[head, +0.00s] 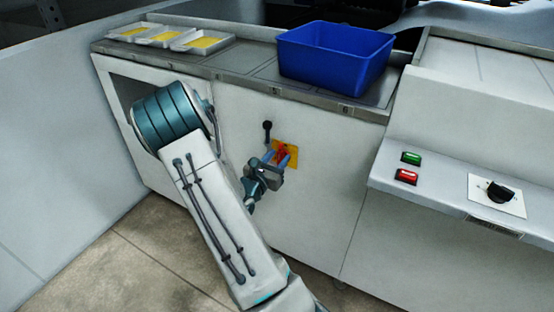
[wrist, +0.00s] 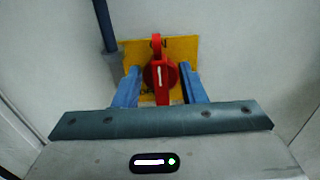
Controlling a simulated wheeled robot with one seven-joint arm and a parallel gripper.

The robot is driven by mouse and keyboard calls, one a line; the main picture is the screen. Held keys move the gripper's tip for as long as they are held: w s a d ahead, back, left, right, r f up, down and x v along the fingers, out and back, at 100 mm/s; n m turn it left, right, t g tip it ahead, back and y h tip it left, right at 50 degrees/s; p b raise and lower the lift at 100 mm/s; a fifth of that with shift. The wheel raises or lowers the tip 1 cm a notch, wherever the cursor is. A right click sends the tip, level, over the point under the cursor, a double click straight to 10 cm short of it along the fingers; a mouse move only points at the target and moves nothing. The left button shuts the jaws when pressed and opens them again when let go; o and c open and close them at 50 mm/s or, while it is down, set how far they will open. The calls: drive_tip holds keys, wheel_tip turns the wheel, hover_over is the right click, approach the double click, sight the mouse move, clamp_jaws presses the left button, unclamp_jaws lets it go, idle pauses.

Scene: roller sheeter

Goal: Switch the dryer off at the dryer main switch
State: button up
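The dryer main switch (head: 292,148) is a red rotary handle on a yellow plate, mounted on the white front panel. In the wrist view the red handle (wrist: 160,73) stands upright, with a white upright mark on its middle. My gripper (head: 274,158) is at the switch. In the wrist view its two blue fingers (wrist: 161,88) are spread, one on each side of the handle. Gaps show between the fingers and the red handle. The lower end of the handle is hidden behind the gripper body.
A dark lever (head: 267,127) sticks out of the panel just left above the switch. A blue crate (head: 330,72) and several white trays (head: 203,42) stand on the counter above. A ledge at right carries green (head: 411,158) and red (head: 406,176) buttons and a black knob (head: 498,193).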

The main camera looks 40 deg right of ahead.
clamp_jaws()
drive_tip(key=shift+n+p, duration=0.3)
drive_tip(key=shift+p, duration=0.05)
drive_tip(key=n+p, duration=0.2)
drive_tip(key=p, duration=0.1)
drive_tip(key=shift+w+a+r, duration=0.15)
drive_tip(key=shift+w+r, duration=0.05)
drive_tip(key=shift+w+a+f+n+p, duration=0.1)
drive_tip(key=shift+w+f+n+p, duration=0.2)
drive_tip(key=shift+n+p, duration=2.05)
drive_tip(key=shift+w+a+f+n+p, duration=0.1)
drive_tip(key=shift+f+n+p, duration=0.25)
drive_tip(key=shift+n+p, duration=1.95)
drive_tip(key=shift+w+f+n+p, duration=0.15)
drive_tip(key=shift+f+n+p, duration=0.2)
drive_tip(key=shift+n+p, duration=2)
drive_tip(key=shift+n+b, duration=0.75)
drive_tip(key=shift+n, duration=0.15)
